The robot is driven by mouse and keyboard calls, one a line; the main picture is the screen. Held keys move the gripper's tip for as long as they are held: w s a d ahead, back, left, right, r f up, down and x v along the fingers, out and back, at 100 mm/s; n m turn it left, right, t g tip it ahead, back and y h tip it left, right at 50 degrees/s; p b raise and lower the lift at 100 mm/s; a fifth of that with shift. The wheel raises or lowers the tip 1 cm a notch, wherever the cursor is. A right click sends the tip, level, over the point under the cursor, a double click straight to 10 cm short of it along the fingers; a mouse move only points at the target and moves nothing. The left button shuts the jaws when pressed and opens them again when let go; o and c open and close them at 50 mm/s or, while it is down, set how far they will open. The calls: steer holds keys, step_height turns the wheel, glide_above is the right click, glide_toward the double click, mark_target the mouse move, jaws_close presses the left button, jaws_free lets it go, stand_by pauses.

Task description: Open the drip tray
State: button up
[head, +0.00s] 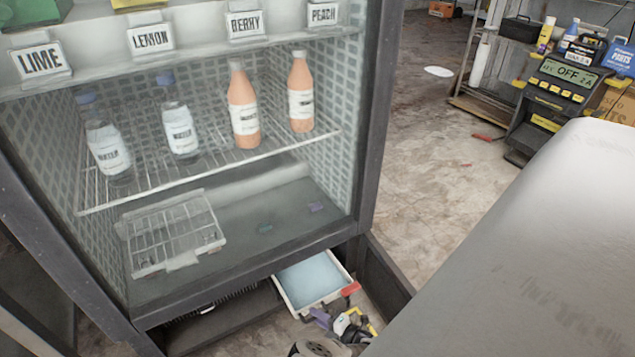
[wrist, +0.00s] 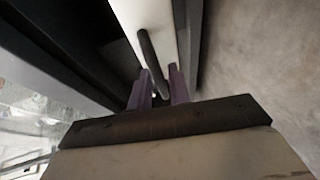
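The drip tray (head: 313,279) is a shallow white-rimmed tray with a pale blue inside. In the head view it sticks out from under the cabinet at floor level, partly pulled out. In the wrist view its white front (wrist: 150,18) carries a dark bar handle (wrist: 148,50).
A dark panel (head: 385,278) stands just right of the tray. Open floor (head: 430,150) lies beyond; a stand with a display (head: 565,75) is at the right.

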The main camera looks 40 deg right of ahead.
steer(key=p+v, duration=0.1)
steer(key=v, duration=0.6)
stand_by(0.4)
